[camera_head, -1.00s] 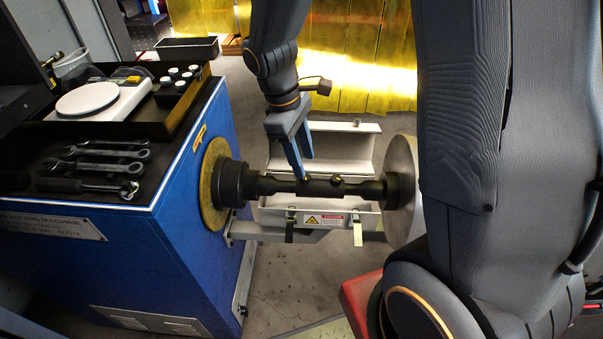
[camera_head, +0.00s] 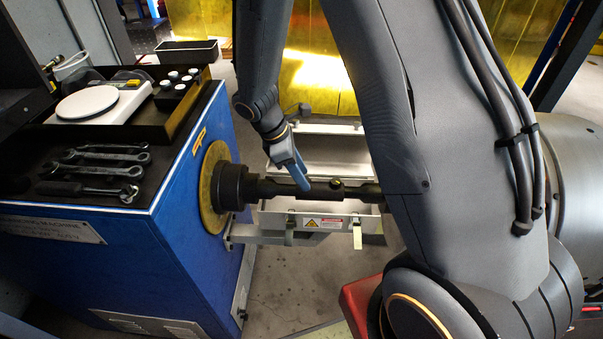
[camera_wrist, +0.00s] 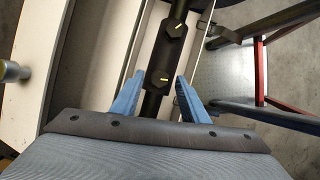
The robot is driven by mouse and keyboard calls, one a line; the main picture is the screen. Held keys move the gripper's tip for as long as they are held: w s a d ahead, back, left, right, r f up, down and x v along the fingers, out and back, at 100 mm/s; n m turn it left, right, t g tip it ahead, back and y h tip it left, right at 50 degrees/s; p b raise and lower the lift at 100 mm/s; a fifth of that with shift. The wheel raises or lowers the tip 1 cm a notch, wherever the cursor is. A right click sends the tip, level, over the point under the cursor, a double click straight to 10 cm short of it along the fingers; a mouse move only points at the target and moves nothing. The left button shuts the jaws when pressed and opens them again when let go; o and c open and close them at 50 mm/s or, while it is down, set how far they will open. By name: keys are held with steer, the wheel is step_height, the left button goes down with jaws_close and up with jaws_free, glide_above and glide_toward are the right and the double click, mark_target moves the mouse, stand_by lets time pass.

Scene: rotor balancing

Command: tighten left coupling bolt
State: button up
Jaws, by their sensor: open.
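The dark shaft coupling (camera_head: 322,192) runs across in front of the machine. One coupling bolt (camera_head: 337,183) shows on top of it; the left one is hidden by my fingers in the head view. My gripper (camera_head: 305,186) is open and points down at the coupling. In the wrist view its blue fingertips (camera_wrist: 160,75) stand on either side of the near bolt, with gaps between. Whether they touch the coupling I cannot tell.
The blue balancing machine (camera_head: 190,235) stands left, with several wrenches (camera_head: 105,160) and a white scale (camera_head: 88,101) on top. An open light-coloured guard box (camera_head: 345,150) surrounds the shaft behind and in front. Latches (camera_head: 357,236) stick out at its front.

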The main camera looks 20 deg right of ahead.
steer(key=shift+f, duration=0.1)
jaws_close()
steer(key=shift+m, duration=0.4)
steer(key=m, duration=0.2)
steer(key=m+g+p, duration=0.1)
steer(key=shift+w+d+m+g+y, duration=0.2)
steer(key=shift+m+g+y, duration=0.1)
steer(key=shift+m+y, duration=0.1)
steer(key=m, duration=0.2)
steer(key=m+g+y+p, duration=0.1)
steer(key=m, duration=0.2)
steer(key=shift+w+d+y, duration=0.15)
steer(key=shift+w+y, duration=0.05)
steer(key=shift+y, duration=0.1)
steer(key=m, duration=0.2)
steer(key=m+g+y, duration=0.1)
steer(key=m, duration=0.2)
steer(key=shift+d+y, duration=0.2)
steer(key=shift+y, duration=0.1)
steer(key=m+y, duration=0.1)
steer(key=m, duration=0.1)
steer(key=m+y+p, duration=0.1)
steer(key=m, duration=0.1)
steer(key=shift+d+m, duration=0.2)
steer(key=shift+m, duration=0.2)
steer(key=shift+t, duration=0.3)
